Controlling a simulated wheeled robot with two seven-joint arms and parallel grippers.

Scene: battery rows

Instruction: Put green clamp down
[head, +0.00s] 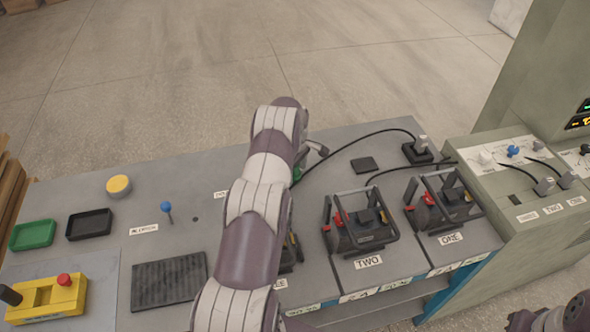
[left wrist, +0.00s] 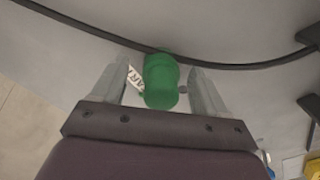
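The green clamp (left wrist: 161,80) stands between the two fingers of my left gripper (left wrist: 162,88) in the left wrist view. A gap shows between the clamp and each finger, so the gripper looks open around it. In the head view my left arm reaches across the bench and hides most of the clamp; only a small green bit (head: 297,174) shows beside the arm. A black cable passes just beyond the clamp, and a partly hidden white label lies behind it. Part of my right arm shows at the bottom right of the head view; its fingers are not seen.
Caged battery units labelled TWO (head: 366,222) and ONE (head: 444,200) stand right of my left arm. A green tray (head: 33,235), a black tray (head: 89,224) and a yellow box with a red button (head: 48,300) are at the left. A grey-green console (head: 520,185) stands at the right.

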